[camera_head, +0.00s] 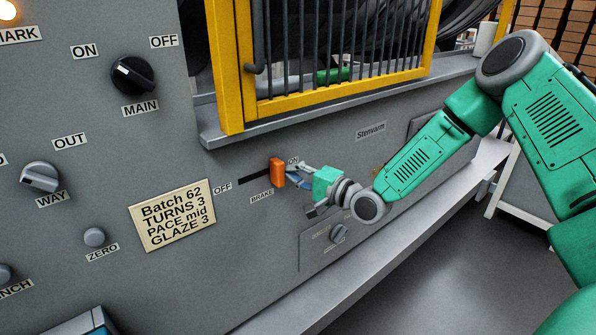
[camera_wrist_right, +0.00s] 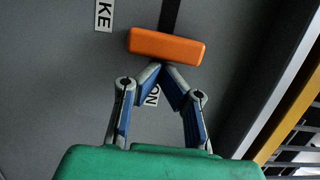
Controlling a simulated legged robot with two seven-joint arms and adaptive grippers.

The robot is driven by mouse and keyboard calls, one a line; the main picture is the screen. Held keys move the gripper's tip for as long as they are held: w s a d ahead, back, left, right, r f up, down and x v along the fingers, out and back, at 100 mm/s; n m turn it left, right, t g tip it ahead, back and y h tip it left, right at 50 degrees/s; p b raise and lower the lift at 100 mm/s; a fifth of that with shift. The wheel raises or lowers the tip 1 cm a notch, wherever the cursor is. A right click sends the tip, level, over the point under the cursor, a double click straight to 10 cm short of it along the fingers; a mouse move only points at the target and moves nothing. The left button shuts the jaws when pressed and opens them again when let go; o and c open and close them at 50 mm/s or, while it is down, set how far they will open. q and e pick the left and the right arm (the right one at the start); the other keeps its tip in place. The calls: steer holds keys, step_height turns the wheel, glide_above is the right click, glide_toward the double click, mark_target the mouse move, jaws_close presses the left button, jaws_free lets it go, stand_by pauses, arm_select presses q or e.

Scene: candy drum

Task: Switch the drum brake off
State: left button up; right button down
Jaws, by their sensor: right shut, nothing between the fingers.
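The brake slider has an orange handle (camera_head: 277,172) on a dark slot (camera_head: 253,182) in the grey panel. The handle sits at the right end of the slot, by the ON label (camera_head: 293,161); the OFF label (camera_head: 222,187) is at the left end. My right gripper (camera_head: 290,175) is shut and empty, just to the right of the handle. In the right wrist view the closed fingertips (camera_wrist_right: 160,67) are at the near long side of the orange handle (camera_wrist_right: 166,46); I cannot tell whether they touch it. My left gripper is not in view.
A yellow-framed barred guard (camera_head: 330,95) and its ledge (camera_head: 330,104) are above the slider. MAIN (camera_head: 133,75) and WAY (camera_head: 40,177) knobs, a ZERO button (camera_head: 94,237) and a batch card (camera_head: 172,214) are to the left. A small grey knob (camera_head: 338,233) is below my gripper.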

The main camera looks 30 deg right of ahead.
steer(key=a, duration=0.2)
steer(key=a+b, duration=0.1)
steer(key=a, duration=0.4)
steer(key=shift+s+a+f+b, duration=0.1)
steer(key=shift+s+a+b, duration=0.1)
steer(key=shift+s+b, duration=0.15)
steer(key=shift+a, duration=0.2)
steer(key=shift+d, duration=0.1)
